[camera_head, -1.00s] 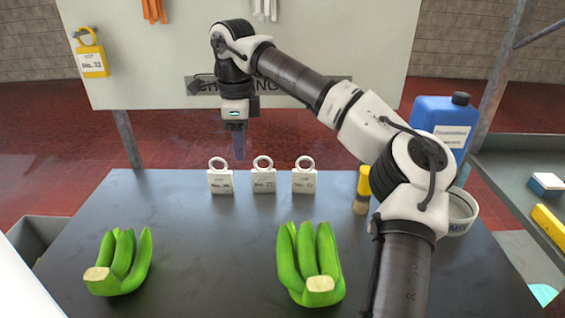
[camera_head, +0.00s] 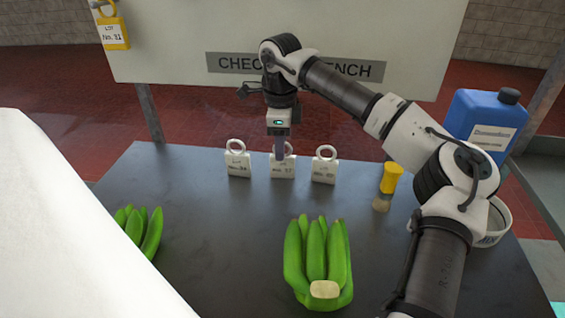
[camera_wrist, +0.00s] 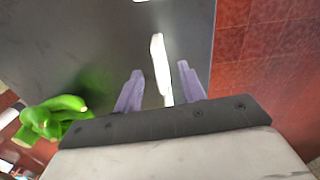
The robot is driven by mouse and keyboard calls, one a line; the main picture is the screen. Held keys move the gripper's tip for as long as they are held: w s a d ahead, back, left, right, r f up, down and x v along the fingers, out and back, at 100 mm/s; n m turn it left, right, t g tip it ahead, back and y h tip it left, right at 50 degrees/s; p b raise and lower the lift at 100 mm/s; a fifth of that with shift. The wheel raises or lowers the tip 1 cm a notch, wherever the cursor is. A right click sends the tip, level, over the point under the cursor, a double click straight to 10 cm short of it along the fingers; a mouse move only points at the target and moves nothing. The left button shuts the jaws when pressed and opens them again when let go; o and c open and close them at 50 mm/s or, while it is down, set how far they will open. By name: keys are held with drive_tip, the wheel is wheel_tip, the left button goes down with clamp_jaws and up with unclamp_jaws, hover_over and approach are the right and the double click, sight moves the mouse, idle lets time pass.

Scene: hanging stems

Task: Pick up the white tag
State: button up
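Three white tags with ring tops stand in a row at the back of the dark table: a left tag (camera_head: 238,164), a middle tag (camera_head: 283,170) and a right tag (camera_head: 323,171). Their print is too small to read surely. My gripper (camera_head: 280,154) points down at the middle tag, its fingers overlapping the ring in the head view. In the wrist view my gripper (camera_wrist: 161,69) is open, with a finger on either side of a white tag (camera_wrist: 158,55) seen edge-on. I see no finger touching it.
Green banana bunches lie at the front middle (camera_head: 318,262) and front left (camera_head: 139,228). A yellow-handled brush (camera_head: 389,185), a white tub (camera_head: 497,222) and a blue jug (camera_head: 484,122) stand at the right. A yellow tag (camera_head: 113,31) hangs on the board behind.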

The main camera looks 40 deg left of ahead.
wheel_tip(320, 180, down, 4)
drive_tip(key=shift+w+d+f+p, duration=0.1)
drive_tip(key=shift+d+p, duration=0.05)
drive_tip(key=shift+p, duration=0.25)
clamp_jaws()
